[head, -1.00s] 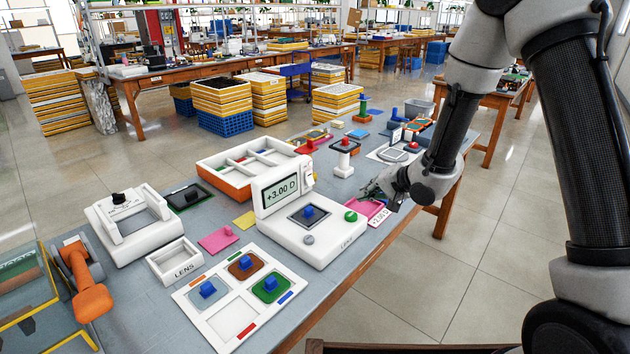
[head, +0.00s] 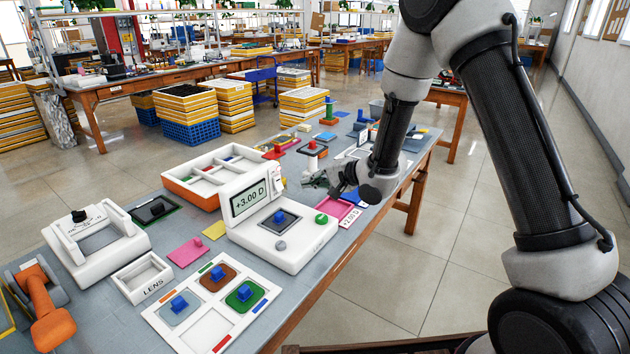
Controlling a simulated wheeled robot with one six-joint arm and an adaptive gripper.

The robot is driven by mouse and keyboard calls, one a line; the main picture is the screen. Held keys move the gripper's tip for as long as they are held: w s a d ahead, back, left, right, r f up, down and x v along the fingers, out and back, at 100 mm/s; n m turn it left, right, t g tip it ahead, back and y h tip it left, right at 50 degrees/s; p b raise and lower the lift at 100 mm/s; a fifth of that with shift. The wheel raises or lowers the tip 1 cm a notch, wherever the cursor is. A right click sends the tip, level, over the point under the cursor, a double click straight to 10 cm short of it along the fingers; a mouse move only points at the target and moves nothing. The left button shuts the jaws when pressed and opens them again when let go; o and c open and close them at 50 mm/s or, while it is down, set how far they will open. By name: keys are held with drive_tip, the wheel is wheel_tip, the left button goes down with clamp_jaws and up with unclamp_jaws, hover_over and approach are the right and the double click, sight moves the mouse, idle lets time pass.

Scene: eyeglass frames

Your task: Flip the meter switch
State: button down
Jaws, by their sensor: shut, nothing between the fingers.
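The white meter (head: 285,238) stands on the grey table, its screen (head: 249,199) reading +3.00 D. A blue-knobbed piece (head: 281,219) sits on the dark square of its base. A green button (head: 321,218) and a grey button (head: 281,245) are on the base. A small white switch-like part with a red mark (head: 278,176) is on the right side of the screen housing. My gripper (head: 308,180) is shut and empty, just right of that part, pointing left. Whether its tips touch the part cannot be told.
A white board with coloured knobbed pieces (head: 213,327) and a white LENS tray (head: 142,278) lie in front and left. A pink tray with a +2.00 D label (head: 339,210) lies right of the meter. An orange-sided divided tray (head: 178,190) and a red-topped stand (head: 312,149) are behind.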

sight(278, 183)
drive_tip(key=x, duration=1)
drive_tip(key=shift+d, duration=0.1)
drive_tip(key=shift+r, duration=0.1)
drive_tip(key=shift+w+a+f, duration=0.15)
drive_tip(key=shift+a+f, duration=0.05)
drive_tip(key=shift+f, duration=0.1)
drive_tip(key=shift+r, duration=0.2)
drive_tip(key=shift+r, duration=0.65)
idle(0.3)
